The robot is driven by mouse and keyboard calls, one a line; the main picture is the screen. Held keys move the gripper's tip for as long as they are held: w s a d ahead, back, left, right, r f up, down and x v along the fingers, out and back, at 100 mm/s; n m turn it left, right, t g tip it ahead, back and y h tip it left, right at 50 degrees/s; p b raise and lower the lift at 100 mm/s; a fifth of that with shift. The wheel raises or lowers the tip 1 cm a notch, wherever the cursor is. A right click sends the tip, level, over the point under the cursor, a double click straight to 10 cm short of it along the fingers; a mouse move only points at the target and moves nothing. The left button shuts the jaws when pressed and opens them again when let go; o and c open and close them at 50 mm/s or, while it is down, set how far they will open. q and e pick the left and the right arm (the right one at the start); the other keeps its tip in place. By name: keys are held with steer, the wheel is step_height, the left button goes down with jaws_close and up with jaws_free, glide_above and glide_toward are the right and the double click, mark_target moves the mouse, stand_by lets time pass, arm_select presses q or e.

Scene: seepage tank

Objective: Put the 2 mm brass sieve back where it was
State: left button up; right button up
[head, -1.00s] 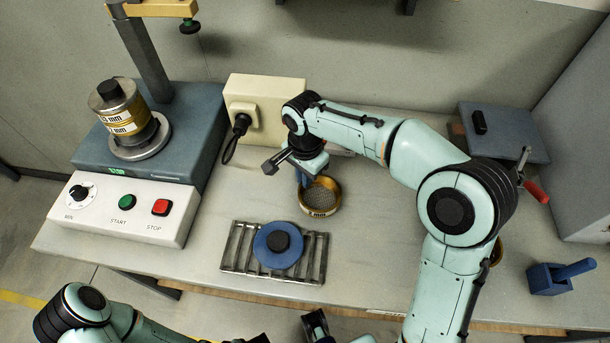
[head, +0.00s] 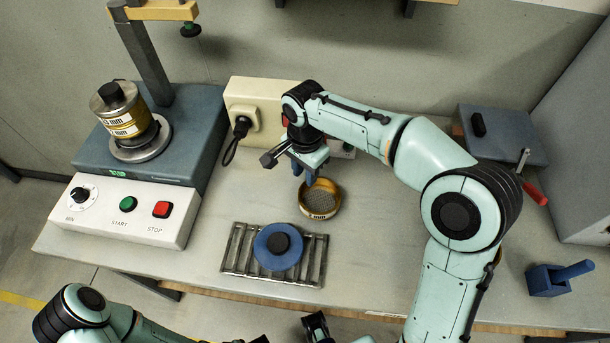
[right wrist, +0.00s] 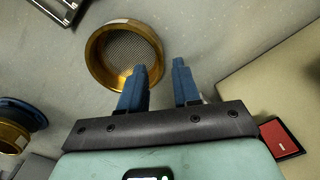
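A round brass sieve (head: 320,199) with grey mesh and a white label sits upright on the bench, behind the slatted rack; the label's number is too small to read surely. It also shows in the right wrist view (right wrist: 124,55). My right gripper (head: 305,178) is just behind the sieve and above the bench. In the right wrist view its blue fingers (right wrist: 158,80) are apart with nothing between them; one overlaps the sieve's rim in the picture. My left arm shows at the lower left; its gripper's state is unclear at the bottom edge.
The shaker (head: 185,135) at left carries a brass sieve stack (head: 125,117). A blue disc (head: 278,246) lies on the metal rack (head: 232,253). A beige box (head: 262,102) stands behind. Another brass piece (right wrist: 10,138) is partly hidden by my right arm in the head view.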

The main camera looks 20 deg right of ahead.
step_height(320, 180, up, 9)
steer(key=p, duration=0.1)
steer(key=shift+p, duration=0.3)
stand_by(0.4)
